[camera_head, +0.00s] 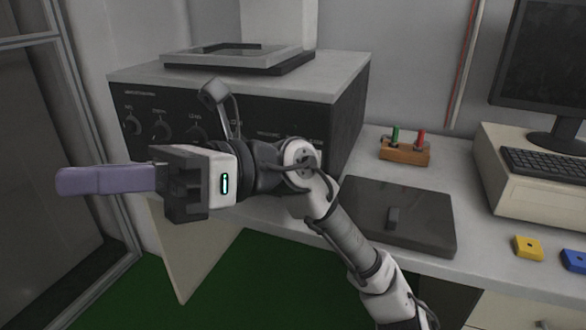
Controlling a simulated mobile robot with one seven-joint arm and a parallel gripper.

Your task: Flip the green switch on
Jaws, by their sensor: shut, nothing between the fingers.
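A small wooden block (405,152) stands on the bench, right of the large dark box. Two small levers rise from it, a green switch (394,136) on the left and a red switch (420,139) on the right. Both look roughly upright; I cannot tell from this view which position the green one is in. My gripper (62,181) points to the left with its purple fingers together and empty. It is in front of the dark box's left side, far to the left of the green switch and not touching it.
The dark box (350,110) with knobs stands behind my arm. A flat dark panel (400,230) with a small raised piece lies on the bench in front of the wooden block. A keyboard (550,165), monitor (548,60), yellow block (528,248) and blue block (575,262) are to the right.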

